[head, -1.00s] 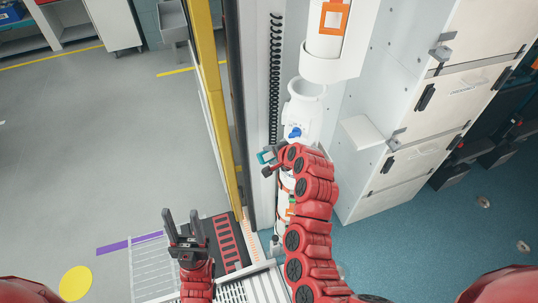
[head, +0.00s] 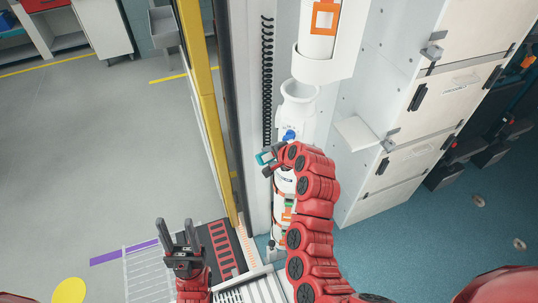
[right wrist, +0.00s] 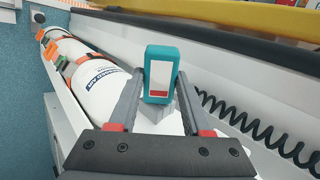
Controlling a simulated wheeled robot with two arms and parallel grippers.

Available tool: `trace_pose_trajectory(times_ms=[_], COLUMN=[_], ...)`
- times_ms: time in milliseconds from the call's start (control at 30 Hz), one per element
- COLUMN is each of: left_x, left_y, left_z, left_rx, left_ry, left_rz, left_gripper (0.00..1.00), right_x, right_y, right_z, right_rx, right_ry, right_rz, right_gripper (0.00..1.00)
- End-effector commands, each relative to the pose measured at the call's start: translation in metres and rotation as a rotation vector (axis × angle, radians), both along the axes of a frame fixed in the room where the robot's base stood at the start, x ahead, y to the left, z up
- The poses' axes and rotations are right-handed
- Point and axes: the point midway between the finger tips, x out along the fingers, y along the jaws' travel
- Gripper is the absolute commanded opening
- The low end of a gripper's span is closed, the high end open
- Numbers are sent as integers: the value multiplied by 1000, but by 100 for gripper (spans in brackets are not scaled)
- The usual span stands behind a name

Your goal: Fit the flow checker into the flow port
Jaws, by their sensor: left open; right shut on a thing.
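A small teal device, apparently the flow checker (right wrist: 160,72), is between the fingers of my right gripper (right wrist: 158,92) in the right wrist view. Its face shows a light panel with a red strip. In the head view the flow checker (head: 265,158) sticks out at the left of my right gripper (head: 271,164), beside a white cylinder (head: 285,185). A blue knob (head: 290,135) on a white fitting is just above the gripper. I cannot make out the flow port; it may be hidden. My left gripper (head: 177,232) is open and empty at lower left.
A black coiled cord (head: 267,85) hangs left of the cylinders. A yellow rail (head: 203,90) and dark door edge stand further left. A white shelf (head: 357,132) and cabinets (head: 420,100) are to the right. In the right wrist view, a lettered white cylinder (right wrist: 98,80) lies behind the gripper.

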Motion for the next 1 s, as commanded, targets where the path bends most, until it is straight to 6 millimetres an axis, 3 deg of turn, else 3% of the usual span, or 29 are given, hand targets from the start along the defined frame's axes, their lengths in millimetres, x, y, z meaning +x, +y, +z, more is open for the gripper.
trace_pose_trajectory(times_ms=[67, 100, 267, 667, 1000], left_x=[0, 0, 0, 0, 0], left_y=[0, 0, 0, 0, 0], left_z=[0, 0, 0, -1, -12], left_rx=[0, 0, 0, 0, 0], left_ry=[0, 0, 0, 0, 0], left_rz=[0, 0, 0, 0, 0], left_gripper=[50, 50, 50, 50, 50], right_x=[1, 1, 1, -2, -29], right_y=[-2, -2, -2, -2, -20], right_z=[2, 2, 1, 3, 36], right_rx=[-2, -2, -2, -2, -2], right_ry=[-5, -5, -4, -2, -7], right_rz=[-4, -4, -4, -1, -5], right_gripper=[0, 54, 83, 84, 84])
